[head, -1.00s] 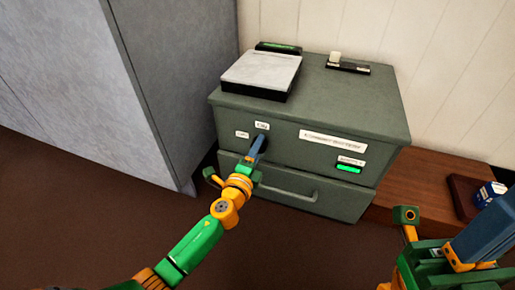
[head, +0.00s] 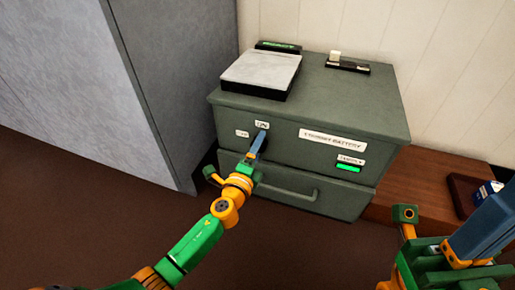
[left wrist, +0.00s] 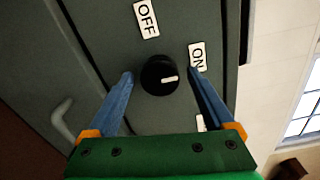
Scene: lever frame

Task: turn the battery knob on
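The battery knob (left wrist: 160,75) is a round black dial with a white mark, on the front of a grey-green cabinet (head: 230,122). In the left wrist view its mark points right, roughly toward the ON label (left wrist: 197,57) and away from the OFF label (left wrist: 147,18). My left gripper (left wrist: 160,73) is open, with one blue finger on each side of the knob and visible gaps between. In the head view my left gripper (head: 258,145) hides the knob. My right gripper (head: 485,225) is at the lower right, away from the cabinet.
A green indicator (head: 348,168) is lit on the cabinet front. A drawer handle (head: 290,193) lies below. A grey-topped box (head: 262,70) and a small switch-like device (head: 347,64) sit on top. A tall grey cabinet (head: 165,80) stands left; a low wooden surface (head: 415,185) is right.

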